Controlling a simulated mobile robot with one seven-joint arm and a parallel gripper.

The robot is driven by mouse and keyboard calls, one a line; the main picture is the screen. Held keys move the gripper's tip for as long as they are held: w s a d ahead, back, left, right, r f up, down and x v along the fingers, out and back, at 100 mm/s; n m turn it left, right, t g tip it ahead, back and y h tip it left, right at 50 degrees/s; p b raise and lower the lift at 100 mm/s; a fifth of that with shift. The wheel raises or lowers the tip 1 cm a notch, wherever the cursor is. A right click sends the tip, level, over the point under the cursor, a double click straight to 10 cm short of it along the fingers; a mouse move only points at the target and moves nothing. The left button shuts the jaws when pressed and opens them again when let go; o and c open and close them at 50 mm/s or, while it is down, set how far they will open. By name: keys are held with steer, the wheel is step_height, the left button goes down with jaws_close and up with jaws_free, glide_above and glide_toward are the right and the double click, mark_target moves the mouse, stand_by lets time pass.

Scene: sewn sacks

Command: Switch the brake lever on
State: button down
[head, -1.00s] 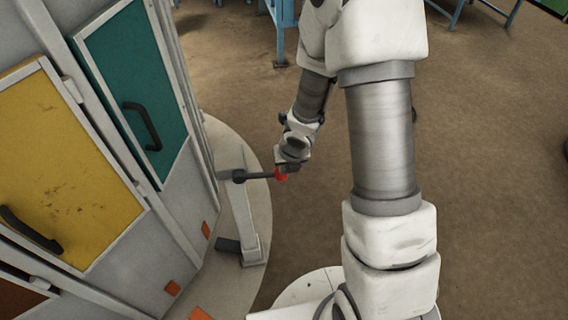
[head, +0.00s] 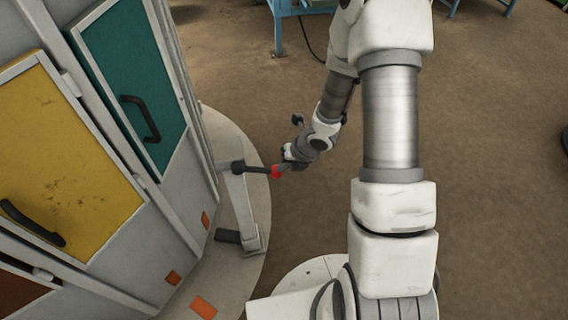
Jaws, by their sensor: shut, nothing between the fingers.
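The brake lever (head: 256,169) is a short dark rod with a red tip (head: 276,171). It points right, nearly level in the picture, from a dark pivot at the top of a pale grey post (head: 242,210). My gripper (head: 285,163) is at the far end of my arm, right beside the red tip. It is shut with nothing held. Its fingers are small and partly hidden by the wrist, so I cannot tell whether they touch the tip.
A grey round cabinet stands at left, with a yellow door (head: 62,160) and a teal door (head: 130,85), both with dark handles. The post stands on its pale round base (head: 225,285). Brown floor (head: 490,150) at right is open. A blue table (head: 290,10) is behind.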

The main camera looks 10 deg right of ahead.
steer(key=shift+s+f, duration=0.2)
steer(key=shift+f, duration=0.2)
steer(key=shift+r, duration=0.2)
stand_by(0.3)
